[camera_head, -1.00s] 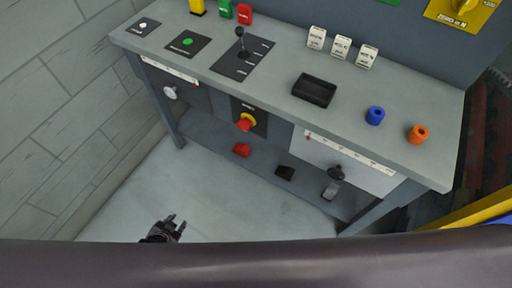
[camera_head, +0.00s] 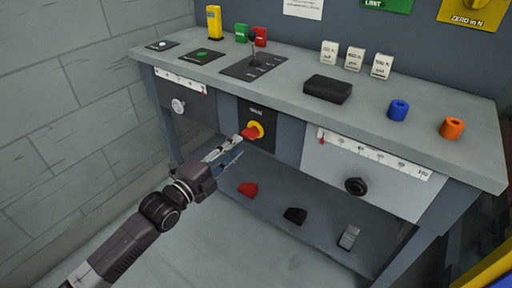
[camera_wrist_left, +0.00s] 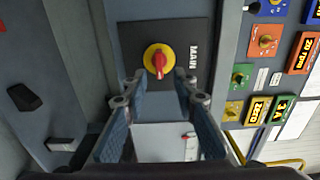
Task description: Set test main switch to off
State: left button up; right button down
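The main switch is a red handle on a yellow disc (camera_head: 257,128), on a black plate (camera_head: 260,115) set in the bench front. In the left wrist view the red handle (camera_wrist_left: 158,61) lies upright in the picture, parallel to the sideways word MAIN on the plate. My left gripper (camera_head: 239,143) is in front of the switch, its tips close to the handle. In the left wrist view its open fingers (camera_wrist_left: 158,82) are just below the handle, one to each side, with a gap between; I cannot tell whether either touches. My right gripper is not in view.
A white knob (camera_head: 178,106) is left of the switch and a black knob (camera_head: 356,186) right of it. The lower shelf (camera_head: 280,205) holds a red piece (camera_head: 248,189), a black piece (camera_head: 295,215) and a grey piece (camera_head: 349,237). The bench top (camera_head: 450,155) overhangs the switch.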

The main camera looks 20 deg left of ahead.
aim_at(247, 137)
pick_arm(q)
jog(key=b+x, duration=0.1)
jog(key=x, duration=0.6)
jog(key=shift+w+f, duration=0.1)
jog(key=shift+w, duration=0.1)
grip_shut()
